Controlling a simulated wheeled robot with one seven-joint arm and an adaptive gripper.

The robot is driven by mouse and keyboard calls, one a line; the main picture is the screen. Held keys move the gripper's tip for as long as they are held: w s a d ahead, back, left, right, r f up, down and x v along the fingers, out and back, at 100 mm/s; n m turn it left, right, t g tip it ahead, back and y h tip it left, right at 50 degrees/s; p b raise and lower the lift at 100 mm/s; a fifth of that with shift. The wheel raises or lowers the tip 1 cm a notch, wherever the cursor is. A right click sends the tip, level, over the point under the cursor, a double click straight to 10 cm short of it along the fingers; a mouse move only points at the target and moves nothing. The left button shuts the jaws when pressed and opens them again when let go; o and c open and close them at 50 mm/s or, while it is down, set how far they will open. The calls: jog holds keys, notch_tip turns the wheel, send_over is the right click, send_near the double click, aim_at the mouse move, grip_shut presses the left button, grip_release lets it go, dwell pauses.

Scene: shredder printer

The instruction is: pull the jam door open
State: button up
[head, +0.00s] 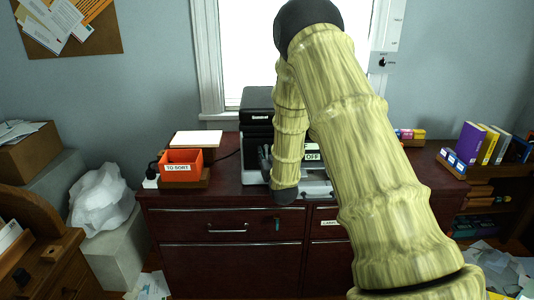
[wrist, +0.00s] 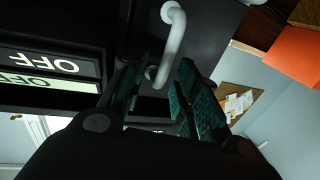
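The black printer (head: 257,115) stands on the dark red cabinet, mostly hidden behind my arm in the head view. In the wrist view a pale curved handle (wrist: 172,45) stands out from a dark panel (wrist: 215,30), which looks like the jam door. My gripper (wrist: 168,70) is open, its two teal-padded fingers apart. The lower end of the handle shows between the fingertips; I cannot tell whether they touch it. In the head view only a dark bit of my gripper (head: 265,160) shows beside the arm, at the printer's front.
Lit OFF labels (wrist: 50,65) are close beside the fingers. An orange TO SORT tray (head: 181,166) stands left of the printer on the cabinet (head: 170,225). Books (head: 475,145) are at right, a white bag (head: 100,195) at left. Papers lie on the floor.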

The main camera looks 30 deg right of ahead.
jog(key=shift+w+d, duration=0.1)
jog(key=shift+w, duration=0.25)
grip_shut()
